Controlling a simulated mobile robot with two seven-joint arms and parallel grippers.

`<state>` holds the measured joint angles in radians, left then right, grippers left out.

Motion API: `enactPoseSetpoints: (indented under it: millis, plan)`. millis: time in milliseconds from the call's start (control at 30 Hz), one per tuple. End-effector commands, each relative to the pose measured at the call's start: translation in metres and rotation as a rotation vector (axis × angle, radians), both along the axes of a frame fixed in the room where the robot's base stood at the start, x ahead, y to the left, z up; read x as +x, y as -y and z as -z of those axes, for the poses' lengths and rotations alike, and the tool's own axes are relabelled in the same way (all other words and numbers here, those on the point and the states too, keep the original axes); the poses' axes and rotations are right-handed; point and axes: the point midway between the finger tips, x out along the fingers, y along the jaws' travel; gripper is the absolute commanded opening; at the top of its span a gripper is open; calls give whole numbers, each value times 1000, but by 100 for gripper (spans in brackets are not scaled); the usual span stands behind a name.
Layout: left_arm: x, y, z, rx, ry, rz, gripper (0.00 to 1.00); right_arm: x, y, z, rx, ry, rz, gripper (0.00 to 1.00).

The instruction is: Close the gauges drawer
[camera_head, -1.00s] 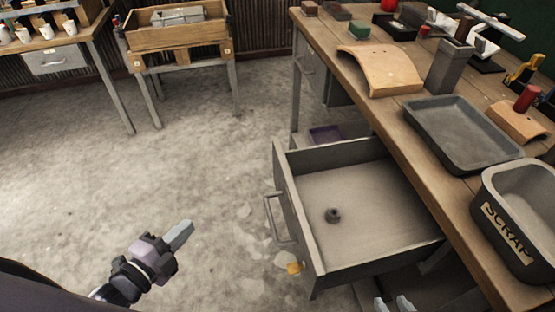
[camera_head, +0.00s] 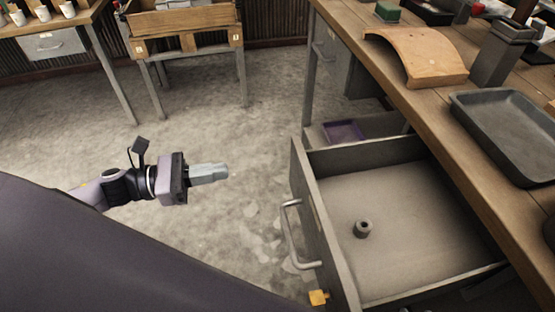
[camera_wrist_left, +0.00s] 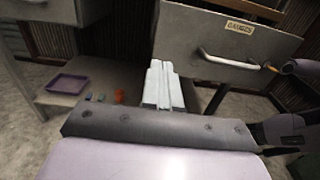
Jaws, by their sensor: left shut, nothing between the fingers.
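The gauges drawer (camera_head: 415,210) stands pulled out from under the workbench at the right of the head view, with a small dark ring-shaped part (camera_head: 363,229) inside. Its front carries a metal bar handle (camera_head: 297,235). In the left wrist view the drawer front (camera_wrist_left: 190,42) shows its GAUGES label (camera_wrist_left: 240,27) and handle (camera_wrist_left: 228,62). My left gripper (camera_head: 222,173) is shut and empty, left of the drawer front and apart from it. In the wrist view its fingers (camera_wrist_left: 161,84) point toward the front, left of the handle.
The workbench (camera_head: 400,100) holds a curved wooden piece (camera_head: 420,55) and a grey tray (camera_head: 510,130). A purple tray (camera_head: 344,131) lies on a low shelf behind the drawer. A wooden stand (camera_head: 185,45) is at the back. Open floor lies left of the drawer.

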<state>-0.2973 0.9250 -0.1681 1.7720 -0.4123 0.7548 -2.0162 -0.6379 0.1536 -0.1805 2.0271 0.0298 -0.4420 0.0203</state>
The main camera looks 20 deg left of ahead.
Motion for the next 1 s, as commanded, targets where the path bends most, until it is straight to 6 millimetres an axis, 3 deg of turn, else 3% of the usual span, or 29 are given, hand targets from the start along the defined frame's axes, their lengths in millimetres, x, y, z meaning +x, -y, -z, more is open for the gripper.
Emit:
enactPoseSetpoints:
  millis: [700, 1000]
  plan:
    - [57, 84, -2, -4, -1, -1, 0, -1, 2, -7, -4, 2, 8, 43]
    - [69, 102, -1, -3, -2, -2, 0, -2, 2, -8, -2, 1, 12, 43]
